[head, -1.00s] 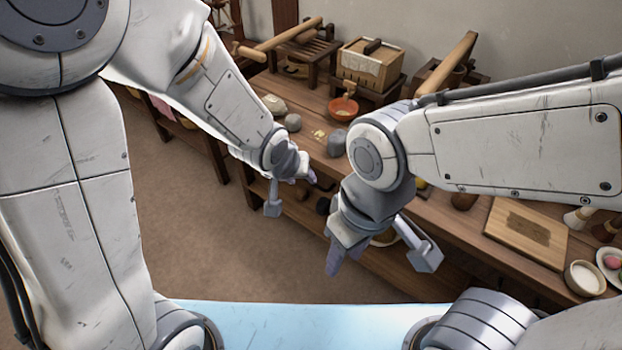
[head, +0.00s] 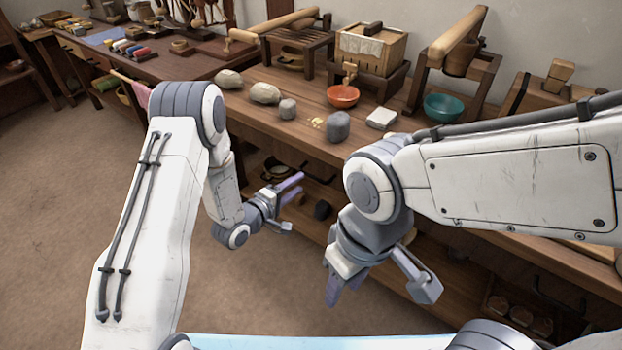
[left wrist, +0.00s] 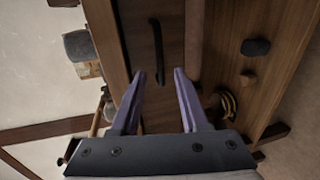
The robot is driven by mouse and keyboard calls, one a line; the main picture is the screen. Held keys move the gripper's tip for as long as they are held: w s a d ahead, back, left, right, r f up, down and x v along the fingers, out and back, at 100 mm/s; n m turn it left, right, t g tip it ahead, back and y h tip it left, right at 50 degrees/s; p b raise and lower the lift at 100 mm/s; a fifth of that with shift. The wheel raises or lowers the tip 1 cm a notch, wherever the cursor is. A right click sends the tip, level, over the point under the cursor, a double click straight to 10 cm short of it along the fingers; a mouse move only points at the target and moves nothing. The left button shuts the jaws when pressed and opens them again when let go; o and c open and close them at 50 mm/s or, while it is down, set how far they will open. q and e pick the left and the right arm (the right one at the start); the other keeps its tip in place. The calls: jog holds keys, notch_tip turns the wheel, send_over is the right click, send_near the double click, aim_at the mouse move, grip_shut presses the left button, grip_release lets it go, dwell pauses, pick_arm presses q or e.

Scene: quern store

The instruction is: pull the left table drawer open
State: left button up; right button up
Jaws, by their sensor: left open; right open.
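The left table drawer shows in the left wrist view as a dark brown wooden front (left wrist: 172,30) with a black bar handle (left wrist: 157,50). The drawer front is flush with the table, as far as I can see. My left gripper (left wrist: 160,76) is open, its two purple fingers on either side of the handle's line; contact cannot be told. In the head view my left gripper (head: 300,183) is in front of the table, below its top edge, fingers pointing right. My right gripper (head: 345,293) is open, empty, hanging down before the table. The drawer front is hard to make out in the head view.
The table (head: 270,118) bears stones, an orange bowl (head: 343,96), a teal bowl (head: 443,107) and a wooden box (head: 372,52). A lower shelf carries a dark stone (head: 322,209). The floor at left (head: 50,200) is clear.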

aim_at(310, 175)
pick_arm(q)
jog(key=b+x, duration=0.1)
jog(key=x, duration=0.6)
jog(key=shift+s, duration=0.1)
grip_shut()
dwell(1.1)
